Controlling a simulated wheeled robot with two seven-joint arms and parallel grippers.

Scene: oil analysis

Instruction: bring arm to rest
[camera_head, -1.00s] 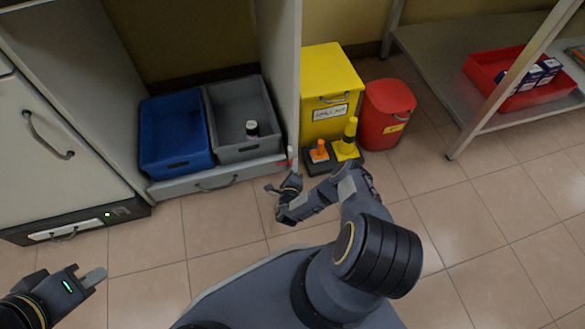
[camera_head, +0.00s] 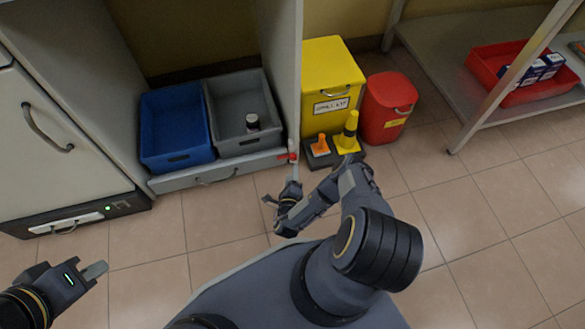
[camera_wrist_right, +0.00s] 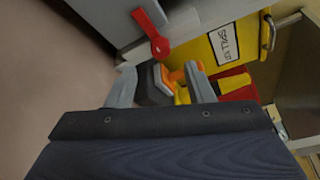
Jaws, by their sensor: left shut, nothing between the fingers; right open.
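My right arm reaches forward from the bottom centre of the head view. Its gripper (camera_head: 281,192) is open and empty, above the floor in front of the grey bin's shelf. In the right wrist view the two fingers (camera_wrist_right: 162,88) stand apart with nothing between them. My left gripper (camera_head: 94,271) is at the lower left of the head view, shut and empty, above bare floor.
A blue bin (camera_head: 174,126) and a grey bin (camera_head: 239,110) holding a small dark-capped bottle (camera_head: 252,122) sit in the cabinet. The foreground floor is clear.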

